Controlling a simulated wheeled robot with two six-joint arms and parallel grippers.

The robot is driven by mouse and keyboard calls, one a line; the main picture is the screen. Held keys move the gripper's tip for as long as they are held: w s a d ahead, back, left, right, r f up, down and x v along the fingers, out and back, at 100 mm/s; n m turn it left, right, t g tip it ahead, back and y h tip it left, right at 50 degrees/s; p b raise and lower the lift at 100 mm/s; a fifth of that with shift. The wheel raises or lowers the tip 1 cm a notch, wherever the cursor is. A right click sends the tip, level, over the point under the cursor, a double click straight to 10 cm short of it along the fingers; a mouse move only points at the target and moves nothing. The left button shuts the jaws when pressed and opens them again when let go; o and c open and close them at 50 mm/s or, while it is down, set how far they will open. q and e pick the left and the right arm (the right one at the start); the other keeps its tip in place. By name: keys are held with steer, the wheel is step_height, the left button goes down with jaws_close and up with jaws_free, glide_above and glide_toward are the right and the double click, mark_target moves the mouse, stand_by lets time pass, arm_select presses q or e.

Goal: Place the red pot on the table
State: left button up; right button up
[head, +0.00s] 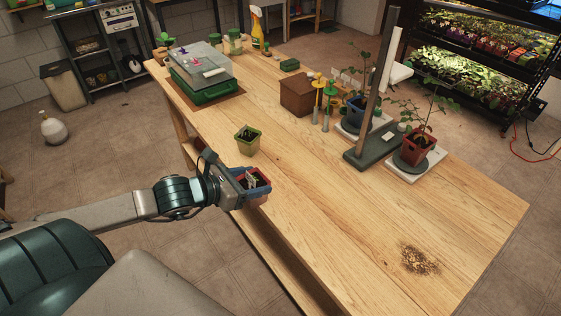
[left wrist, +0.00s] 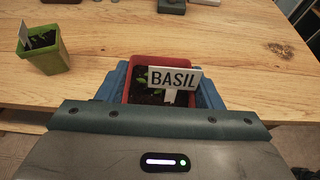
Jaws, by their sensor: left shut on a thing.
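My left gripper (head: 250,190) is shut on a small square red pot (head: 262,177) at the near long edge of the wooden table (head: 340,215). In the left wrist view the red pot (left wrist: 150,62) sits between the blue fingers, with dark soil, small green leaves and a white label reading BASIL. The pot looks about upright. Its underside is hidden, so I cannot tell whether it touches the table. A second, larger red pot (head: 414,148) with a tall plant stands on a pale tile at the right. My right gripper is not in view.
A green pot (head: 248,140) stands just beyond my gripper and also shows in the left wrist view (left wrist: 42,50). A dark upright post (head: 378,80), brown box (head: 297,95) and lidded green tray (head: 205,90) stand farther back. Spilled soil (head: 418,260) lies front right. The table's middle is clear.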

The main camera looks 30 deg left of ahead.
arm_select(q)
steer(key=shift+w+a+f+b, duration=0.55)
steer(key=shift+w+f, duration=0.25)
steer(key=shift+w, duration=1.45)
steer(key=shift+w+a+f+b, duration=0.4)
steer(key=shift+w+a+f, duration=0.4)
steer(key=shift+w, duration=1.5)
steer(key=shift+w+a+f+b, duration=0.5)
steer(key=shift+w+f, duration=0.35)
steer(key=shift+w, duration=1.4)
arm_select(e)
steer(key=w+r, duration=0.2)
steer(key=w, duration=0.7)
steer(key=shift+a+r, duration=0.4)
arm_select(q)
steer(key=shift+f, duration=0.15)
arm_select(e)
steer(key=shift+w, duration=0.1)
arm_select(q)
steer(key=o, duration=1.1)
steer(key=shift+c, duration=0.2)
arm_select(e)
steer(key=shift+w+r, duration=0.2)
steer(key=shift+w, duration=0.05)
